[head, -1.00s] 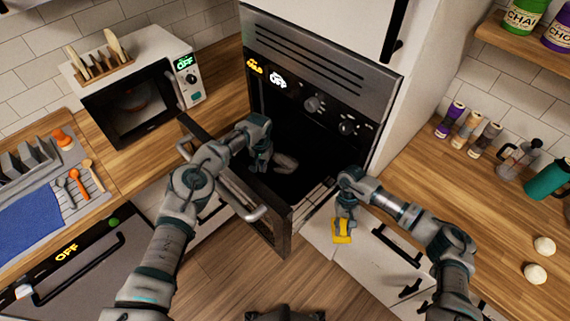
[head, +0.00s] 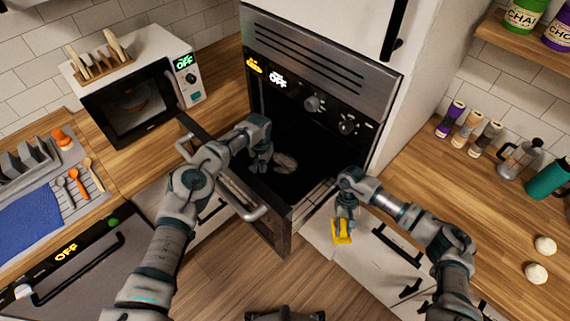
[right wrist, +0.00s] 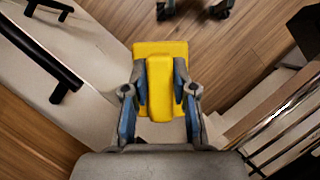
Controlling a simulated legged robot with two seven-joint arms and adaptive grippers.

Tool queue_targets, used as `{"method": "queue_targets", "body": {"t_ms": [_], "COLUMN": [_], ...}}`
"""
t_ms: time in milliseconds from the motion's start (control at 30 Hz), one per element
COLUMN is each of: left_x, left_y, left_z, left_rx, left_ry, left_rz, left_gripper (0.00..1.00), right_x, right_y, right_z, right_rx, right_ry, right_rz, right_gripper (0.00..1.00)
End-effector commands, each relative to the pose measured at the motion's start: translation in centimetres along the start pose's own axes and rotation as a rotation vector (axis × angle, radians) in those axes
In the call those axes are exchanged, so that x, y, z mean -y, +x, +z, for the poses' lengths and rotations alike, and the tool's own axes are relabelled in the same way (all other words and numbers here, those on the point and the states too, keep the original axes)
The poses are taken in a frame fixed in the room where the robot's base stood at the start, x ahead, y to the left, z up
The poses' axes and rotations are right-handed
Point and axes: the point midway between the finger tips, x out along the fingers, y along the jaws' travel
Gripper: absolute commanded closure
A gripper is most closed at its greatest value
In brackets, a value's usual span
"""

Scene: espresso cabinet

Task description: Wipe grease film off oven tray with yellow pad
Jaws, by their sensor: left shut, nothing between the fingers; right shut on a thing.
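The yellow pad (head: 341,238) is held by my right gripper (head: 344,216), in front of the white cabinet just right of the oven opening. In the right wrist view the pad (right wrist: 160,105) has a raised grip, and the gripper's fingers (right wrist: 160,105) are shut on it from both sides. My left gripper (head: 260,160) is shut and empty inside the dark oven cavity, beside a pale greyish smear, likely the grease film (head: 284,162). The dark oven tray (head: 300,183) is hard to tell from the oven's shadowed inside.
The oven door (head: 262,215) hangs open, with its handle (head: 250,210) near my left arm. A wire rack (head: 318,197) shows at the opening's right. A microwave (head: 135,100) stands on the left counter. The right counter holds jars and a teal bottle (head: 547,178).

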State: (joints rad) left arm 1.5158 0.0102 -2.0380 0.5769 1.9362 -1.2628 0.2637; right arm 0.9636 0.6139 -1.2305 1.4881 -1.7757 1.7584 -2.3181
Motion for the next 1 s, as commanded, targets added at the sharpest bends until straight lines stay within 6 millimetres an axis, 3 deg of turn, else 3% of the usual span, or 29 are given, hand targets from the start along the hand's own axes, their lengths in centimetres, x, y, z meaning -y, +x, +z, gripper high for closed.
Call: {"method": "queue_targets", "body": {"t_ms": [1000], "left_x": [-0.2], "left_y": [3.0], "left_z": [0.2], "left_rx": [0.012], "left_ry": [0.007], "left_rz": [0.0], "left_gripper": [1.0], "right_x": [0.0], "right_y": [1.9], "right_z": [-1.0], "right_rx": [0.007], "right_ry": [-0.001], "right_rz": [0.0], "right_gripper": [1.0]}}
